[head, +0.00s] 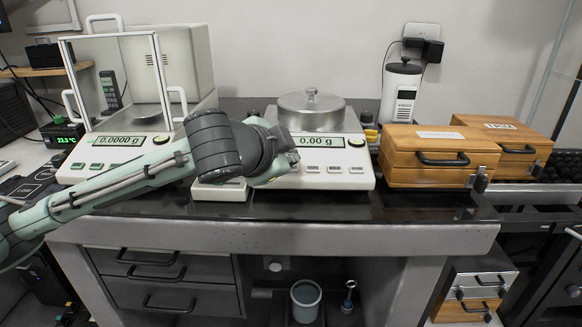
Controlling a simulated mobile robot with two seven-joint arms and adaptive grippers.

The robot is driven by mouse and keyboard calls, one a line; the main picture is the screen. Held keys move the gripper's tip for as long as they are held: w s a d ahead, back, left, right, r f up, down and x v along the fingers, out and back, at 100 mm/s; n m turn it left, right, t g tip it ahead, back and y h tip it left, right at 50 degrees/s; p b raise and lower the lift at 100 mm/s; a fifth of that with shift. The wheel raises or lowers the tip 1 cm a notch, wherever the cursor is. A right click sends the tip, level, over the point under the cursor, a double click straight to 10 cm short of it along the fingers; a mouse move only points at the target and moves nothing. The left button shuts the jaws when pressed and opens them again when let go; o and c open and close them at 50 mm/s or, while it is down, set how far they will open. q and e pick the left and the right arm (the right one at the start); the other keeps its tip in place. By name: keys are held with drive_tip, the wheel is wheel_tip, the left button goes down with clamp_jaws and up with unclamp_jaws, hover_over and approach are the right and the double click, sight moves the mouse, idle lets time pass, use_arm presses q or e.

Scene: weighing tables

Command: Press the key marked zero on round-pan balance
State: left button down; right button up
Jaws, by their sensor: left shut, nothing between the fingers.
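The round-pan balance (346,184) is a white unit with a round metal pan under a knobbed lid (312,108). Its green display (321,142) reads 0.00 g. My left gripper (289,164) is shut and empty, over or in front of the left part of the balance's front panel. My left arm and gripper hide the left keys. The key markings are too small to read, and I cannot tell if the gripper touches a key.
A glass-walled balance (82,172) reading 0.0000 g stands at left, partly behind my arm. Wooden boxes (432,181) stand to the right, with a white device (401,91) behind. The dark tabletop (420,206) is clear along its front right.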

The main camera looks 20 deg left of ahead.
idle(0.7)
use_arm(q)
drive_tip(key=shift+w+f, duration=0.15)
drive_tip(key=shift+f, duration=0.25)
drive_tip(key=shift+w+a+f, duration=0.1)
drive_tip(key=shift+f, duration=0.25)
idle(0.7)
drive_tip(key=shift+r, duration=0.1)
drive_tip(key=shift+s+r+p, duration=0.25)
drive_tip(key=shift+r+p, duration=0.4)
drive_tip(key=shift+p, duration=0.25)
drive_tip(key=r+p, duration=0.1)
drive_tip(key=s+r+p, duration=0.1)
drive_tip(key=r, duration=0.1)
drive_tip(key=r+p, duration=0.1)
drive_tip(key=shift+s+d+r, duration=0.2)
drive_tip(key=shift+d+r, duration=0.1)
drive_tip(key=shift+r, duration=0.1)
